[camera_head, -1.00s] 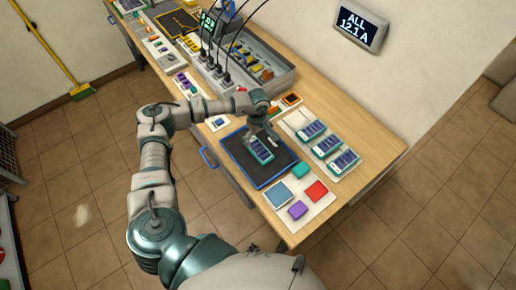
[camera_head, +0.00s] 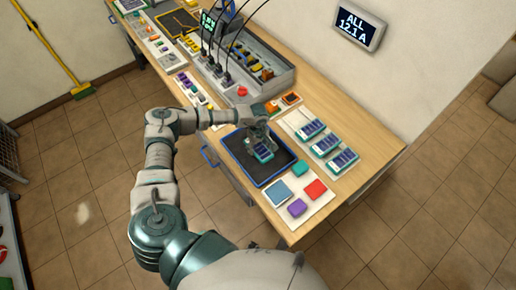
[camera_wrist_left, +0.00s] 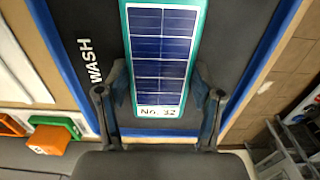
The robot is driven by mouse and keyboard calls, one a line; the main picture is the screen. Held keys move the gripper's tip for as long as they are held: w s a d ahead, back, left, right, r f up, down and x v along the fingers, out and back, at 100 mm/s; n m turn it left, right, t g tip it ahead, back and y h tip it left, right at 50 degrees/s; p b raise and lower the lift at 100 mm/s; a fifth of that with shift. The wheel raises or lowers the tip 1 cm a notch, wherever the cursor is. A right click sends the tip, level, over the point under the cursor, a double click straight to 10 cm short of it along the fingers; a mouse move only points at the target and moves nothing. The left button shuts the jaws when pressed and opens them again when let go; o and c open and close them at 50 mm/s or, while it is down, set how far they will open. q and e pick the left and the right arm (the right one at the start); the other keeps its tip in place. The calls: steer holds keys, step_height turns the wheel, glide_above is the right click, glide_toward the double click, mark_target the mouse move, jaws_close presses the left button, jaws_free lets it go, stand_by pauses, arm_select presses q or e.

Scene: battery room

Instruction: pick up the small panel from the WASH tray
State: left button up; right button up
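The small panel (camera_head: 264,154), blue cells in a teal frame, lies in the WASH tray (camera_head: 262,179), a dark tray with a blue rim. In the left wrist view the panel (camera_wrist_left: 161,50) is close and carries a label reading No. 32. The word WASH shows on the dark tray floor (camera_wrist_left: 88,100) beside it. My left gripper (camera_head: 262,143) is over the near-wall end of the panel and hides part of it. In the wrist view my left gripper (camera_wrist_left: 161,88) is open, one finger beside each long edge of the panel. Finger contact is unclear. My right gripper is out of view.
A rack with several similar panels (camera_head: 326,145) stands right of the tray. A white board with coloured squares (camera_head: 316,189) lies in front. A grey box with cables (camera_head: 262,72) stands behind, with an orange block (camera_head: 271,106) near it. A wall display (camera_head: 360,25) hangs above.

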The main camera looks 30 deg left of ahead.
arm_select(q)
steer(key=shift+c, duration=0.8)
